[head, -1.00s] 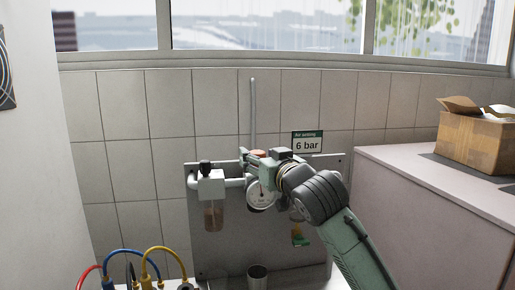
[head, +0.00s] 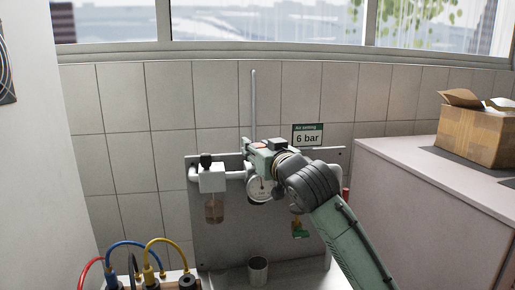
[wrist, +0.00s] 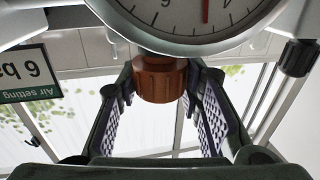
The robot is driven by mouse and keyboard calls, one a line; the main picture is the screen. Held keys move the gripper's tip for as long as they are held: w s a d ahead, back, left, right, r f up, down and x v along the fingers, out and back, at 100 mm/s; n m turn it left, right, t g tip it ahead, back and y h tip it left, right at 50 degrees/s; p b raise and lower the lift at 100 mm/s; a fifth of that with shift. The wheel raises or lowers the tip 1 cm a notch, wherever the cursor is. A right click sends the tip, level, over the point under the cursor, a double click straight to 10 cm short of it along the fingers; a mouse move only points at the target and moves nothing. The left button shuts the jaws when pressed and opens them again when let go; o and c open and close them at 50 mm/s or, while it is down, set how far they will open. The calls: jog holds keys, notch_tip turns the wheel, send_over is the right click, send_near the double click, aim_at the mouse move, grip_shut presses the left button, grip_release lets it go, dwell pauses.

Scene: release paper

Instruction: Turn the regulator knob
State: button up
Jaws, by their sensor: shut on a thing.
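The regulator knob (wrist: 158,78) is orange-brown and ribbed. In the wrist view, which is upside down, it sits between the two pads of my gripper (wrist: 160,88). My gripper is shut on it. In the head view my gripper (head: 252,149) is above the round pressure gauge (head: 259,190) and hides most of the knob. The gauge face (wrist: 195,12) is cut off in the wrist view; a red needle shows, but the reading cannot be told. A sign (head: 307,135) behind reads "Air setting 6 bar".
A metal cup (head: 258,270) stands below. Coloured hoses (head: 122,243) are at lower left; a cardboard box (head: 475,136) sits on the right counter.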

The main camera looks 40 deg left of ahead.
jog(key=c, duration=0.4)
jog(key=shift+f+m+t+h, duration=0.1)
jog(key=shift+m+t+h, duration=0.2)
jog(key=shift+t, duration=0.1)
jog(key=m+t+h+b, duration=0.1)
jog(key=t, duration=0.1)
jog(key=m+t+h+b, duration=0.1)
jog(key=m+t+h, duration=0.1)
jog(key=shift+s+a+m+h, duration=0.15)
jog(key=shift+m+h, duration=0.15)
jog(key=m+t+h+b, duration=0.1)
jog(key=m+t+h, duration=0.2)
jog(key=h, duration=0.1)
jog(key=shift+f+h+b, duration=0.1)
jog(key=shift+h+b, duration=0.2)
jog(key=shift+m+t+h+b, duration=0.3)
jog(key=shift+m+t+h, duration=0.4)
jog(key=shift+m+h, duration=1.55)
jog(key=shift+n+h, duration=0.25)
jog(key=shift+h, duration=0.2)
jog(key=o, duration=1.2)
